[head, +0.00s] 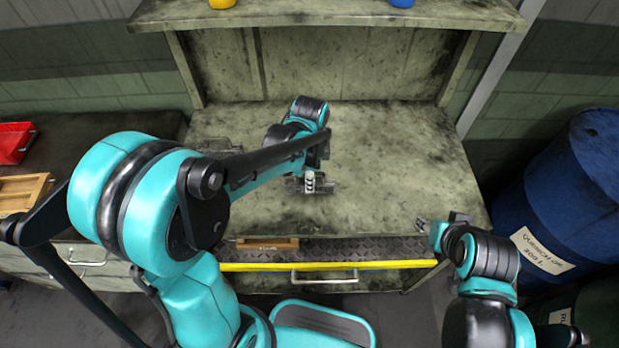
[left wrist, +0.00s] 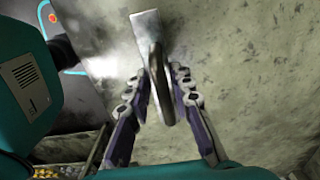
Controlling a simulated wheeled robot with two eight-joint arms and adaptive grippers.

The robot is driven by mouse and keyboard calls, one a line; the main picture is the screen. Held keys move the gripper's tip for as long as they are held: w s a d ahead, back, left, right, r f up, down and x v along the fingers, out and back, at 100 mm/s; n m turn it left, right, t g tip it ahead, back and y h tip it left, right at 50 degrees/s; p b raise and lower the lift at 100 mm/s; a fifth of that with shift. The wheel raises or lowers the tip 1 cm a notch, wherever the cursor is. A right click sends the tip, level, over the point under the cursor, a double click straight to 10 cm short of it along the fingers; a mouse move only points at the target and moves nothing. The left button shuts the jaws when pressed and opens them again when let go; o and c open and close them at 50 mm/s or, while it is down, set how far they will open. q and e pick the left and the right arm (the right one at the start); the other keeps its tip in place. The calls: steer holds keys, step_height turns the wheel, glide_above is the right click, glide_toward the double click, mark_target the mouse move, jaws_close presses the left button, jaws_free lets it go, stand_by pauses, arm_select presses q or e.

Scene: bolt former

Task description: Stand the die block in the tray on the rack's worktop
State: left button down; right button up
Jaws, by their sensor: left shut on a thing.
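My left gripper (head: 311,184) is low over the middle of the rack's worktop (head: 390,165). In the left wrist view, its two fingers (left wrist: 160,97) are shut on a dark metal ring (left wrist: 158,90). A pale grey block-like piece (left wrist: 147,30) shows just beyond the ring, and I take the two to be the die block. I cannot tell whether it touches the worktop. A dark grey, low item (head: 215,146) lies on the worktop to the left, partly behind my left arm; it may be the tray. My right gripper (head: 441,226) is open and empty near the worktop's front right corner.
An open drawer (head: 330,265) with a yellow front edge sits below the worktop. A red bin (head: 14,142) and a wooden box (head: 22,192) are on the left bench. A blue drum (head: 570,200) stands at the right. The worktop's right side is clear.

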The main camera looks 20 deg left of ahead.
arm_select(q)
steer(key=shift+f, duration=0.95)
steer(key=shift+f+b, duration=0.15)
steer(key=shift+b, duration=0.2)
steer(key=c, duration=1.3)
jaws_free()
steer(key=shift+c, duration=0.2)
